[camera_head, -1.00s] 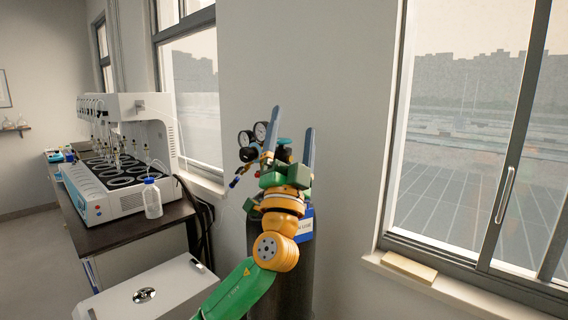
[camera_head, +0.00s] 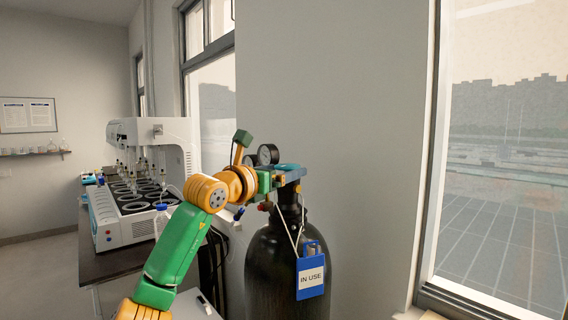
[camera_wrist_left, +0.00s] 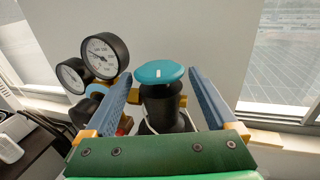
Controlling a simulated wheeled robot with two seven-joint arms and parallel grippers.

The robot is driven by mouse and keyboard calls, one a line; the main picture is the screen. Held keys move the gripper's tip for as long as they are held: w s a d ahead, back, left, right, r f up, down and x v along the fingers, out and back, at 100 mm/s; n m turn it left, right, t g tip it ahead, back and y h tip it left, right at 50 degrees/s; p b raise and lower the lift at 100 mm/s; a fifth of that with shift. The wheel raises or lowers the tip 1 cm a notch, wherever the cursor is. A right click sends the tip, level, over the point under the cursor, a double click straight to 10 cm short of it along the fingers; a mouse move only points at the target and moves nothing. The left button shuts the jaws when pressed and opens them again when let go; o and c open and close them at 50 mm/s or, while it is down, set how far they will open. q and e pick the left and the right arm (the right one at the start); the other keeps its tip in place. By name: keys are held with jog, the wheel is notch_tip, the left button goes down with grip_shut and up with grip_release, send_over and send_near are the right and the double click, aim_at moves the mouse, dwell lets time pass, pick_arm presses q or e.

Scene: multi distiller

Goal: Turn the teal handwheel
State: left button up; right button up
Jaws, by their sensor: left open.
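The teal handwheel (camera_wrist_left: 160,72) is a round knob with a white mark, on top of a dark valve in the left wrist view. My left gripper (camera_wrist_left: 161,78) is open, with its blue fingers on either side of the handwheel. A gap shows between each finger and the rim, so I see no grip on it. In the head view my left gripper (camera_head: 292,173) is at the top of the black gas cylinder (camera_head: 272,268). There its fingers largely hide the handwheel. My right gripper is not in view.
Two pressure gauges (camera_wrist_left: 97,57) stand close to the left finger. A blue "IN USE" tag (camera_head: 311,279) hangs on the cylinder. A white multi distiller (camera_head: 112,222) stands on a dark bench at left. A wall and windows are behind.

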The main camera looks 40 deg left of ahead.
pick_arm(q)
jog(key=shift+w+a, duration=0.1)
jog(key=shift+w, duration=0.15)
jog(key=shift+s, duration=0.15)
jog(key=c, duration=1)
jog(key=m+h+p, duration=0.1)
jog(key=h+p, duration=0.1)
jog(key=m+h+p, duration=0.1)
jog(key=h+p, duration=0.1)
jog(key=shift+a+r+m, duration=0.25)
jog(key=shift+a+m, duration=0.05)
jog(key=shift+c, duration=0.3)
jog(key=shift+f+m+h+p, duration=0.2)
jog(key=shift+m+h+p, duration=0.15)
jog(key=shift+h, duration=0.15)
jog(key=o, duration=1.1)
jog(key=shift+f, duration=0.1)
jog(key=shift+c, duration=0.2)
